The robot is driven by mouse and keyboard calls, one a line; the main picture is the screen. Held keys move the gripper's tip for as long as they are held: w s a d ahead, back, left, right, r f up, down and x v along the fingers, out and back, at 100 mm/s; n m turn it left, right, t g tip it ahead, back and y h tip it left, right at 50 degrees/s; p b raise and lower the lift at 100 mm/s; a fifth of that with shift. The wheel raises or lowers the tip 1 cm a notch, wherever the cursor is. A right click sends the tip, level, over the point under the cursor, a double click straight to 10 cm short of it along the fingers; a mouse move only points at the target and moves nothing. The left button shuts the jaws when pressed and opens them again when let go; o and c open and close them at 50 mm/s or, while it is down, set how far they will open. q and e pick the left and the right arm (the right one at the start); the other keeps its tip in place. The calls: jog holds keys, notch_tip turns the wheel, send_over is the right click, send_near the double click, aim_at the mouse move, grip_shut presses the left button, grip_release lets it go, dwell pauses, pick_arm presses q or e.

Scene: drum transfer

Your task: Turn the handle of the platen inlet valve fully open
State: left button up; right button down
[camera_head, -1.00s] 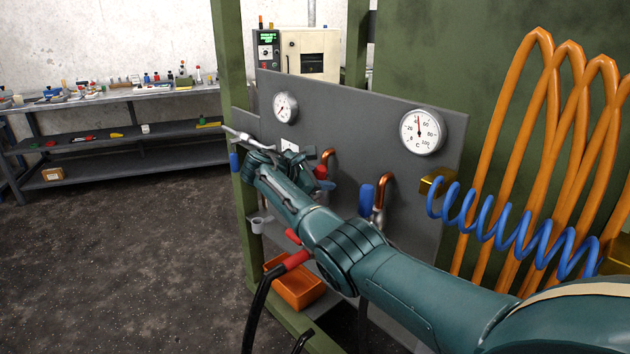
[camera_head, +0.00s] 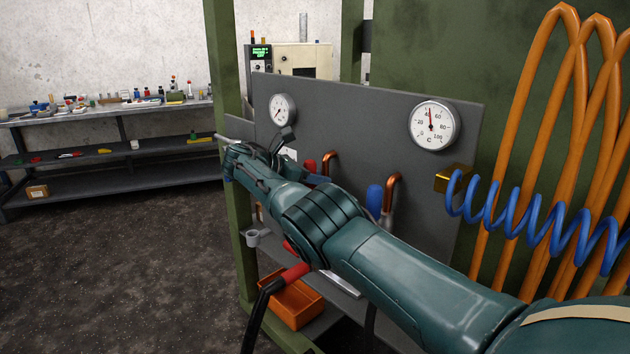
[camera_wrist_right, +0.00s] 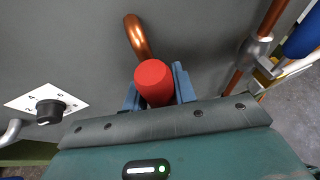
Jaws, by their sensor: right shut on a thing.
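A red valve handle (camera_head: 310,166) shows beside a bent copper pipe (camera_head: 329,158) on the grey panel, partly behind my right arm. In the right wrist view the red handle (camera_wrist_right: 154,82) sits between the blue-grey fingers of my right gripper (camera_wrist_right: 157,92), which is shut on it. The copper pipe (camera_wrist_right: 137,37) rises behind it. In the head view the forearm and wrist hide most of the grip. No label shows which valve is the platen inlet, and the handle's exact angle is unclear. My left gripper is not in view.
A blue valve handle (camera_head: 374,198) stands to the right by another copper pipe (camera_head: 390,192). Two dials (camera_head: 434,125) are on the panel. A numbered black knob (camera_wrist_right: 50,110) is left of the grip. An orange bin (camera_head: 293,303) lies below; the floor at left is clear.

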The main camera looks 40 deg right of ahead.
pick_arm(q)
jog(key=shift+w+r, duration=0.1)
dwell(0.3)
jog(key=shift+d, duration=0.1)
pick_arm(e)
jog(key=c, duration=1.1)
grip_release()
